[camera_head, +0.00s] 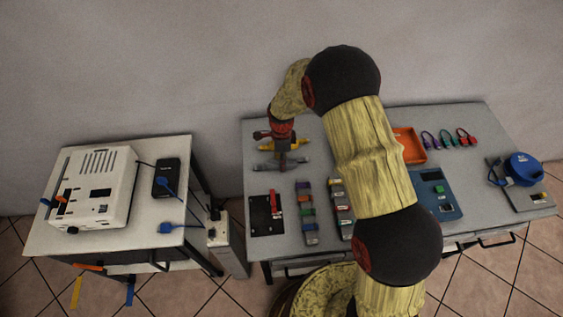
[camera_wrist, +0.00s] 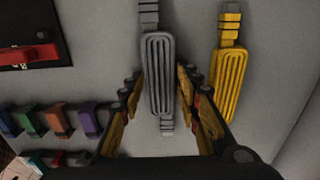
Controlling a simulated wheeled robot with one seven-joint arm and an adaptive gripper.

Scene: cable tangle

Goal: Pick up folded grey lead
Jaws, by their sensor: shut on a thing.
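The folded grey lead (camera_wrist: 160,72) is a narrow bundle of parallel loops with a plug at each end. In the wrist view it lies lengthwise between the two fingers of my gripper (camera_wrist: 160,84). In the head view my gripper (camera_head: 283,163) points down over the lead at the back left of the right-hand table, and grey lead ends (camera_head: 299,161) show beside it. My gripper is shut on the grey lead. I cannot tell whether the lead touches the tabletop.
A folded yellow lead (camera_wrist: 228,70) lies close on the right in the wrist view. A black panel with a red part (camera_head: 266,215), rows of coloured clips (camera_head: 306,212), an orange tray (camera_head: 410,147) and a blue reel (camera_head: 525,168) share the table.

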